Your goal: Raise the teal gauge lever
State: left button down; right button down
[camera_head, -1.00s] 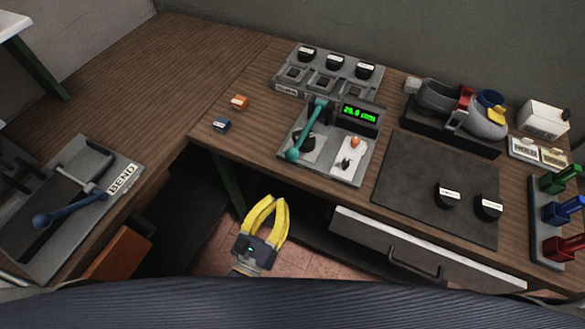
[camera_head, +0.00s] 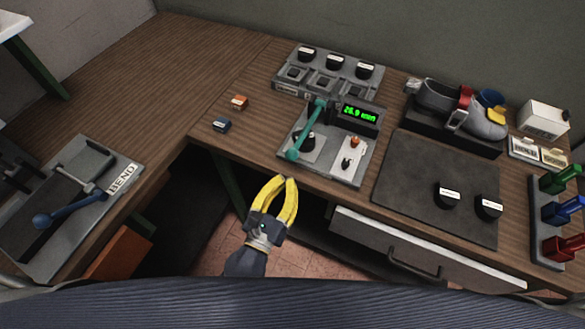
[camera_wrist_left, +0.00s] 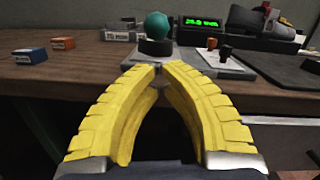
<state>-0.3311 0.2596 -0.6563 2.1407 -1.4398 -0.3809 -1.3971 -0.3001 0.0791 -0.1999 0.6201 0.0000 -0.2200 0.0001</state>
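The teal gauge lever (camera_head: 303,137) is on a grey gauge unit (camera_head: 312,177) near the bench's front edge. Its arm slopes down toward me and ends in a round knob (camera_head: 292,155). In the left wrist view the teal knob (camera_wrist_left: 157,24) shows ahead, above a black round part. My left gripper (camera_head: 287,180) has yellow fingers and is in front of the bench edge, short of the knob and apart from it. In the left wrist view its fingertips (camera_wrist_left: 159,66) meet with nothing between them. My right gripper is not in view.
A green-lit display (camera_head: 359,115) and a small orange-topped switch (camera_head: 354,143) are beside the lever. An orange block (camera_head: 239,102) and a blue block (camera_head: 221,125) lie to the left. A dark mat (camera_head: 430,180) with black knobs lies to the right.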

aim_at(293, 176)
pick_arm(q)
jog(key=shift+x, duration=2.15)
jog(key=shift+r, duration=0.1)
